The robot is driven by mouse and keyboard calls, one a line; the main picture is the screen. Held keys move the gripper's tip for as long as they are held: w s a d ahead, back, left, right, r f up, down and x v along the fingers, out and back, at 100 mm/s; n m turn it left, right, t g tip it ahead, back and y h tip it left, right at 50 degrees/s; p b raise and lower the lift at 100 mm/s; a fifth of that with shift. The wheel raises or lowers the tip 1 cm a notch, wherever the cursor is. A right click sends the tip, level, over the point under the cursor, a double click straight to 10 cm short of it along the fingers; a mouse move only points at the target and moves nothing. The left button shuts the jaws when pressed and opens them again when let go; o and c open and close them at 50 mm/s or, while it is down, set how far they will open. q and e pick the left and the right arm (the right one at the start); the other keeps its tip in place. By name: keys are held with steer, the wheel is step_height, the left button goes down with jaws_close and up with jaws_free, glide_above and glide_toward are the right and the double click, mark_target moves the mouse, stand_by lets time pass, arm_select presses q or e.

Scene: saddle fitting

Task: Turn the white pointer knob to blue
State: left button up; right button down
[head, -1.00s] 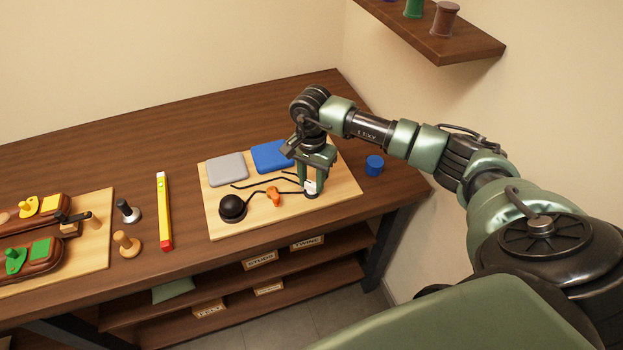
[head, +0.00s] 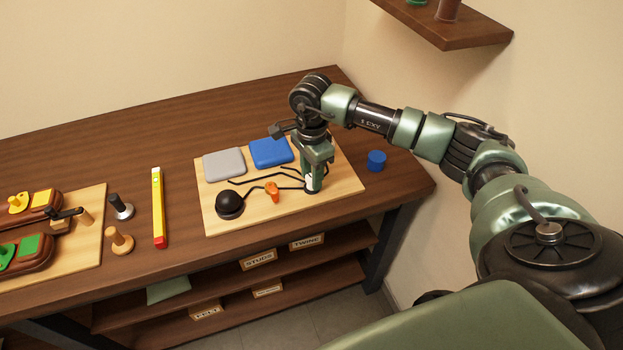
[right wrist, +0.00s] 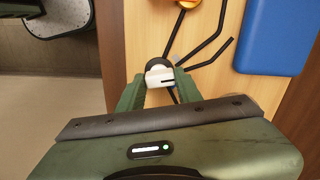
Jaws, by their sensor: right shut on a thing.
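The white pointer knob (right wrist: 160,76) sits on a dark round base at the wooden board's near right part. In the head view only a small white bit of the knob (head: 309,183) shows beside the fingers. My right gripper (head: 314,187) points down over it and is shut on the knob; in the right wrist view the green fingers (right wrist: 159,88) stand on either side of it. Black lines run from the knob's base across the board toward the blue pad (head: 271,153), the grey pad (head: 224,163) and the black dome (head: 229,204). My left gripper is not in view.
An orange knob-like piece (head: 271,190) stands on the board (head: 345,181) left of my right gripper. A blue cylinder (head: 376,160) stands right of the board. A yellow and red level (head: 158,205) and two pegs are left of it. A wall shelf (head: 450,28) hangs above right.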

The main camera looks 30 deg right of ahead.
steer(key=m+b, duration=0.2)
steer(key=m, duration=0.3)
steer(key=shift+m, duration=0.3)
steer(key=m+b, duration=0.2)
steer(key=m, duration=0.2)
steer(key=shift+d+m, duration=0.1)
steer(key=shift+m, duration=0.3)
steer(key=shift+r, duration=0.1)
steer(key=c, duration=1)
jaws_free()
steer(key=shift+o, duration=0.2)
step_height(320, 180, up, 8)
steer(key=shift+f+b, duration=0.1)
steer(key=shift+b, duration=0.55)
steer(key=shift+f, duration=0.1)
